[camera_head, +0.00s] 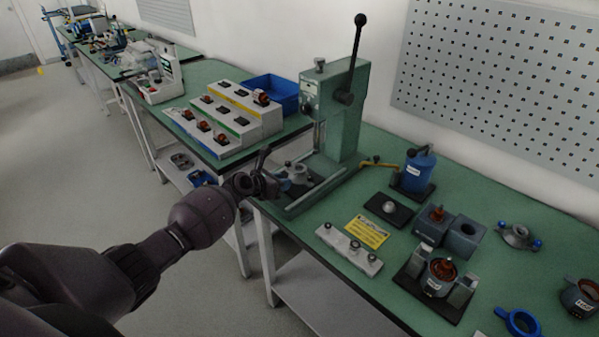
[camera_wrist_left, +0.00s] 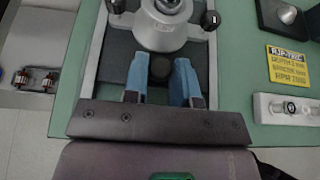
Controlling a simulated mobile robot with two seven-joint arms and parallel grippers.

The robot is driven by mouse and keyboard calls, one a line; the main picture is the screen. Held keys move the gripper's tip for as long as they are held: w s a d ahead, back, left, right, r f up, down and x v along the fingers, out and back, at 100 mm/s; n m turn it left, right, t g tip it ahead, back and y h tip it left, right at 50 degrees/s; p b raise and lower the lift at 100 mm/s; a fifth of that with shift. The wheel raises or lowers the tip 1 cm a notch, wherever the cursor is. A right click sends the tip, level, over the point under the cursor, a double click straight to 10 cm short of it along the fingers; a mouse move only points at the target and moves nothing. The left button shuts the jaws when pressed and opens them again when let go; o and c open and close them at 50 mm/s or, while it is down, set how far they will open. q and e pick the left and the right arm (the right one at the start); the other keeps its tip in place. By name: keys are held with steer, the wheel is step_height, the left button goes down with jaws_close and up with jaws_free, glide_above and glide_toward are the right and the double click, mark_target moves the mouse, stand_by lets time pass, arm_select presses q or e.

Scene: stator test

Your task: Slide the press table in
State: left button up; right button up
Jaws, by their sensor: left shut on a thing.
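The green arbor press (camera_head: 337,115) stands at the back edge of the bench, its black-knobbed lever (camera_head: 352,60) pointing up. The press table (camera_head: 298,174) sits low in front of the press column between two rails, and carries a grey round fixture. In the left wrist view the press table (camera_wrist_left: 118,62) shows as a dark plate under the grey fixture (camera_wrist_left: 165,28). My left gripper (camera_head: 270,186) is at the table's front end. My right gripper is not in view.
A yellow label (camera_head: 367,232) and a grey strip with knobs (camera_head: 348,249) lie right of the rails. Several motor parts and fixtures stand farther right. A stepped rack (camera_head: 230,118) and a blue bin (camera_head: 272,92) stand on the neighbouring bench to the left.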

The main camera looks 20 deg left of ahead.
mark_target(293, 171)
arm_select(q)
steer(key=shift+w+d+b, duration=0.2)
steer(key=shift+w+d, duration=0.05)
steer(key=shift+w, duration=0.3)
steer(key=shift+w+d+b, duration=0.15)
steer(key=shift+w+d, duration=0.1)
steer(key=shift+w, duration=0.25)
steer(key=shift+w+d, duration=0.15)
steer(key=shift+w, duration=0.4)
steer(key=shift+w+d+b, duration=0.2)
steer(key=shift+w+b, duration=0.2)
steer(key=shift+w, duration=0.05)
steer(key=shift+w+d+b, duration=0.25)
steer(key=shift+w, duration=0.25)
steer(key=shift+w+d+b, duration=0.2)
steer(key=shift+w+b, duration=0.05)
steer(key=shift+w, duration=0.25)
steer(key=shift+w+d, duration=0.2)
steer(key=shift+w, duration=0.4)
steer(key=shift+r, duration=0.1)
steer(key=o, duration=0.4)
steer(key=shift+o, duration=0.2)
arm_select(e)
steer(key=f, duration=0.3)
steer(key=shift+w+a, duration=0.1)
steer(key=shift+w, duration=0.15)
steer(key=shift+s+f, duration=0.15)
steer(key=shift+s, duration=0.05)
